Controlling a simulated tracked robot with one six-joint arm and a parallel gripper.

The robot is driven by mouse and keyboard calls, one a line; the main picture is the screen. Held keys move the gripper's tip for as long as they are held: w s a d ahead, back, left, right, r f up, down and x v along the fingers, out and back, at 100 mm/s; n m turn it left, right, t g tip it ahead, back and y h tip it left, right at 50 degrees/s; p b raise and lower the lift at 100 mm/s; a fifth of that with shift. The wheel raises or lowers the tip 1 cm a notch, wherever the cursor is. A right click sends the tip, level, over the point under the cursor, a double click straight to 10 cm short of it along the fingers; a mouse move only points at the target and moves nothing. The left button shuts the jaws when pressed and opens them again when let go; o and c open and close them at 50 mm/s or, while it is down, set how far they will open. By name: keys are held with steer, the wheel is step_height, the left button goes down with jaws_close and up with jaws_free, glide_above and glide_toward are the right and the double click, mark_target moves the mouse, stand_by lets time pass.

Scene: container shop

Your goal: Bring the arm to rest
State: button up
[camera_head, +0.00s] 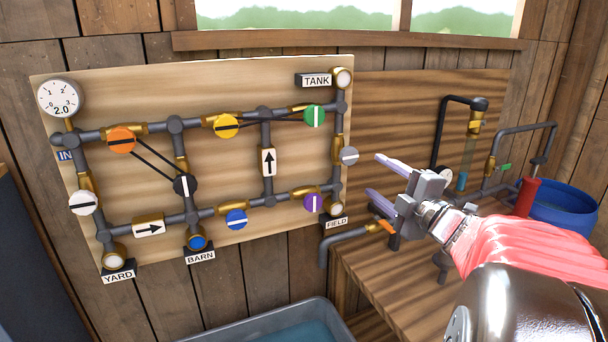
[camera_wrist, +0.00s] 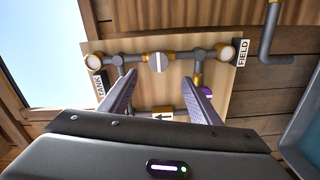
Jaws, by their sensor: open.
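My gripper (camera_head: 372,178) is at the right of the head view, raised in front of the right edge of the pipe board (camera_head: 220,150). Its two purple-grey fingers are apart with nothing between them. In the wrist view the fingers (camera_wrist: 158,90) point at the board, and a grey valve knob with a white line (camera_wrist: 158,62) shows beyond them. That grey knob (camera_head: 349,156) also shows in the head view, just left of the fingertips. I cannot tell the exact gap between fingers and knob.
The board carries several coloured knobs and a gauge (camera_head: 60,98) reading about 2.0. A wooden bench (camera_head: 400,285) with pipes, a red cylinder (camera_head: 526,196) and a blue tub (camera_head: 565,208) lies at right. A grey water basin (camera_head: 270,322) stands below the board.

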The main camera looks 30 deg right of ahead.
steer(key=s+a+f+m+g, duration=0.4)
steer(key=s+a+f+m, duration=0.1)
steer(key=a, duration=0.5)
steer(key=s+a+f+m+g, duration=0.4)
steer(key=s+a+f+m, duration=0.1)
steer(key=a, duration=0.5)
steer(key=s+a+f+m+g+y, duration=0.1)
steer(key=s+a+f+m+g, duration=0.3)
steer(key=s+a, duration=0.3)
steer(key=a+f, duration=0.1)
steer(key=a, duration=0.2)
steer(key=shift+f+m, duration=0.4)
stand_by(0.9)
